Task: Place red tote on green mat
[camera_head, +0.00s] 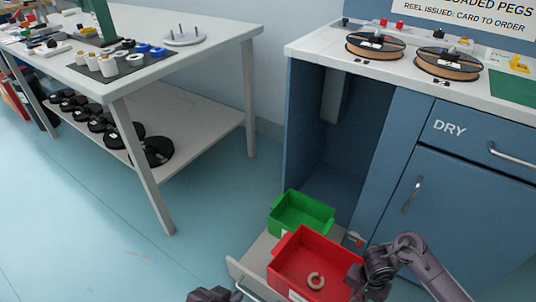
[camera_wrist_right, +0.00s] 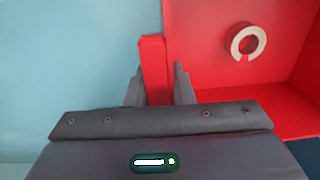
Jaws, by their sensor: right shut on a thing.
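The red tote (camera_head: 283,262) is an open box with a pale, open ring (camera_head: 316,281) inside, at the bottom middle of the head view. In the right wrist view, my right gripper (camera_wrist_right: 157,85) is shut on an upright red tab at the tote's side, and the ring (camera_wrist_right: 248,41) shows inside the tote (camera_wrist_right: 200,50). I cannot tell whether the tote rests on the pull-out shelf or hangs just above it. The green mat (camera_head: 515,88) lies on the countertop at the far right. My left gripper (camera_head: 213,295) is cut off at the bottom edge; its jaws are unclear.
A green tote (camera_head: 302,213) stands behind the red one on the pulled-out shelf (camera_head: 247,266). The blue cabinet (camera_head: 415,180) rises beside it. Two spools (camera_head: 375,45) (camera_head: 447,63) stand on the counter left of the mat. A workbench (camera_head: 215,40) is at left, with open floor (camera_head: 90,215) before it.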

